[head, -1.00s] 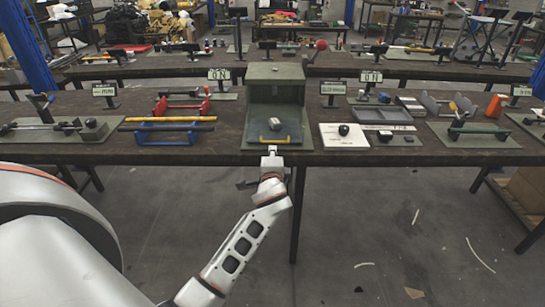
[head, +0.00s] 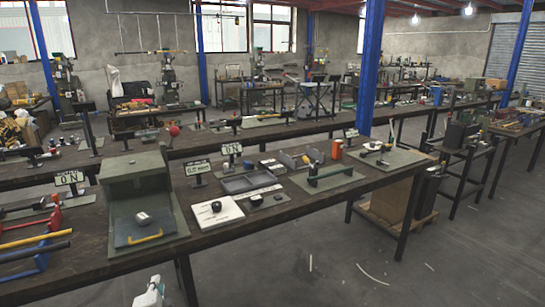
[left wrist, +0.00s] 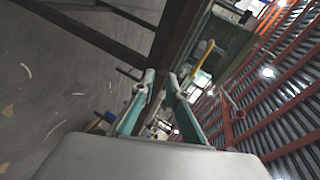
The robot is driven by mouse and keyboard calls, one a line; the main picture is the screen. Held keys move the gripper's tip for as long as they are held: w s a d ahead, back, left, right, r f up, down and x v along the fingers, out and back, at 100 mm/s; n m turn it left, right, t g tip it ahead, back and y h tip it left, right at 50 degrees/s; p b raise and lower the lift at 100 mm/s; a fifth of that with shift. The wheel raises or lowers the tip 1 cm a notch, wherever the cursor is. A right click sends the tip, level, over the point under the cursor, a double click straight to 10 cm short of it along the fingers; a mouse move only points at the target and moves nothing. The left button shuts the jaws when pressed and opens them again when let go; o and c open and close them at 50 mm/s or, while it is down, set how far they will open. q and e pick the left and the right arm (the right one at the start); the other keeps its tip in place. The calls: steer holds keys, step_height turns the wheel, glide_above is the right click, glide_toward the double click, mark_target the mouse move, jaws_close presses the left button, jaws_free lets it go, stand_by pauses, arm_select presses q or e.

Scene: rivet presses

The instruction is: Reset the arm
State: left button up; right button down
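My left gripper (head: 150,291) shows at the bottom edge of the head view, in front of and below the near table's edge. In the left wrist view its two teal fingers (left wrist: 160,78) stand apart with nothing held between them. A green open-fronted box (head: 143,185) with a yellow handle (head: 146,237) at its front stands on the table above the gripper. The yellow handle also shows in the left wrist view (left wrist: 203,60), apart from the fingers. My right gripper is in neither view.
Red and blue racks stand at the left. A dark shelf stand (head: 470,150) is at the right. The floor (head: 380,270) in front is mostly clear.

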arm_select(q)
steer(key=s+d+f+n+h, duration=0.2)
steer(key=s+d+f, duration=0.3)
steer(key=s, duration=0.4)
steer(key=s+d+f+n+g+h, duration=0.1)
steer(key=s+d+f+n+h, duration=0.1)
steer(key=s+d+f, duration=0.3)
steer(key=s+d+f+n+g+h, duration=0.1)
steer(key=s+d+f+h, duration=0.3)
steer(key=s, duration=0.9)
step_height(320, 180, down, 3)
steer(key=shift+d+r+n, duration=0.1)
steer(key=shift+d+n, duration=0.55)
steer(key=shift+n, duration=0.25)
steer(key=shift+w, duration=0.1)
